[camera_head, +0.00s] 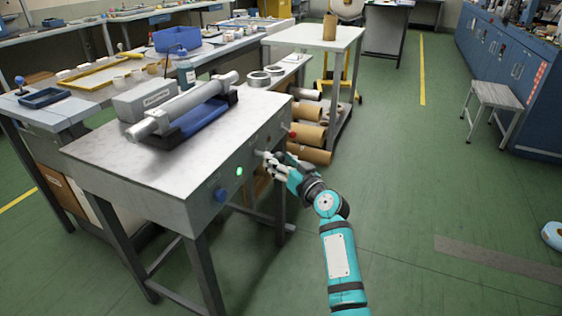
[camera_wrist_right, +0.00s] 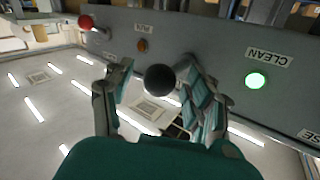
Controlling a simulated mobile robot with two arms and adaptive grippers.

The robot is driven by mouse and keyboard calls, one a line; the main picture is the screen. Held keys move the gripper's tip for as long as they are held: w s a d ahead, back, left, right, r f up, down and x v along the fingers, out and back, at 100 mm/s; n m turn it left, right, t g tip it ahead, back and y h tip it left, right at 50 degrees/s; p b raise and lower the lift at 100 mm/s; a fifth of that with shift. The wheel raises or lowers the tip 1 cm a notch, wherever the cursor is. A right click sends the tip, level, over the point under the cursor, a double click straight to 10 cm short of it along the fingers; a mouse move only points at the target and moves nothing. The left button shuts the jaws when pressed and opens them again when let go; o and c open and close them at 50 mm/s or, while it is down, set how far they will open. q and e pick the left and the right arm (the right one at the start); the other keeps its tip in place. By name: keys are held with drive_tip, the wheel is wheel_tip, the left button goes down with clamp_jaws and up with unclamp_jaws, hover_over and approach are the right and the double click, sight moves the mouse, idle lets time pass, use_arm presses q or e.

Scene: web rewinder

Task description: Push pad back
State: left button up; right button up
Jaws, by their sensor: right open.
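A grey-topped machine (camera_head: 105,155) carries a light grey roller (camera_head: 183,106). A long blue piece (camera_head: 195,124), which may be the pad, lies along the roller's near side; its exact contact with the roller is unclear. My right gripper (camera_head: 266,160) is at the machine's front panel. In the right wrist view, its open fingers stand either side of a round black knob (camera_wrist_right: 160,79). I cannot tell whether they touch it. My left gripper is not in view.
Cardboard tubes (camera_head: 308,134) lie behind my right gripper. The green floor on the right is mostly open, with a stool (camera_head: 492,95).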

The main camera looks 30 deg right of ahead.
drive_tip(key=shift+c, duration=0.2)
clamp_jaws()
drive_tip(key=w+a, duration=0.2)
drive_tip(key=w, duration=0.1)
drive_tip(key=shift+w+a, duration=0.15)
drive_tip(key=shift+a, duration=0.25)
drive_tip(key=shift+r, duration=0.1)
drive_tip(key=shift+o, duration=0.2)
unclamp_jaws()
drive_tip(key=shift+a, duration=0.1)
